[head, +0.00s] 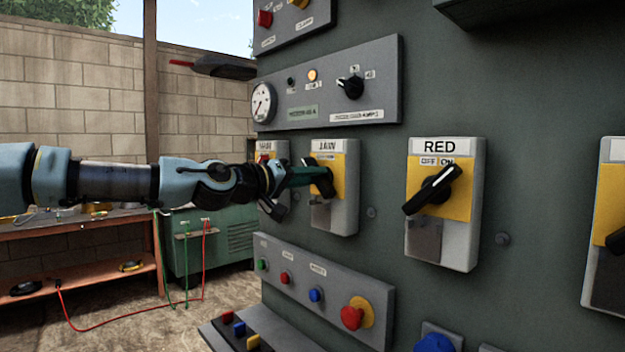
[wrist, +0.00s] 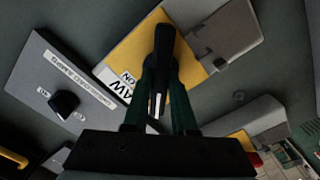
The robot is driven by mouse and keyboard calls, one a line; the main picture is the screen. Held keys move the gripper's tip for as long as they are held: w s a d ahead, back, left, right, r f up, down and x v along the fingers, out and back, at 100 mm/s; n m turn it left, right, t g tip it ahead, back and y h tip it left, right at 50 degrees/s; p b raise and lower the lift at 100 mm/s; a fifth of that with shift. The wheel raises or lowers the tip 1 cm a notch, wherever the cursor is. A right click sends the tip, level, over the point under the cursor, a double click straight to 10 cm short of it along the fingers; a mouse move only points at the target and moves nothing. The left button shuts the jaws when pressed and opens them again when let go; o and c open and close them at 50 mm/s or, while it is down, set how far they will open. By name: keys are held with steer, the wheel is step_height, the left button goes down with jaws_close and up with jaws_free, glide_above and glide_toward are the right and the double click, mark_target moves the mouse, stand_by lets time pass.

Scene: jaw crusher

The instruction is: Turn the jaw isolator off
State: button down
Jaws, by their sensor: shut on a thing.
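The jaw isolator (head: 347,205) is a grey box with a yellow plate and a "JAW" label, on the dark green panel in the middle of the head view. Its black rotary handle (head: 322,178) is partly hidden by my gripper (head: 305,176). In the wrist view the jaw isolator's yellow plate (wrist: 130,48) shows tilted, with the black handle (wrist: 163,65) between the two green fingers of my gripper (wrist: 165,95). The fingers are shut on the handle. Its label is partly covered, and I cannot tell exactly which mark the handle points to.
The RED isolator (head: 442,205) is to the right, its black handle slanted. Another isolator (head: 267,150) stands close on the left, partly behind my arm. A gauge panel (head: 330,85) is above and a push-button panel (head: 325,290) below. A workbench (head: 85,225) stands at the left.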

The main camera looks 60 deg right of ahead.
stand_by(0.4)
steer(key=c, duration=0.7)
jaws_free()
steer(key=b+v, duration=0.3)
steer(key=v, duration=0.7)
steer(key=shift+w+a, duration=0.1)
steer(key=shift+a, duration=0.3)
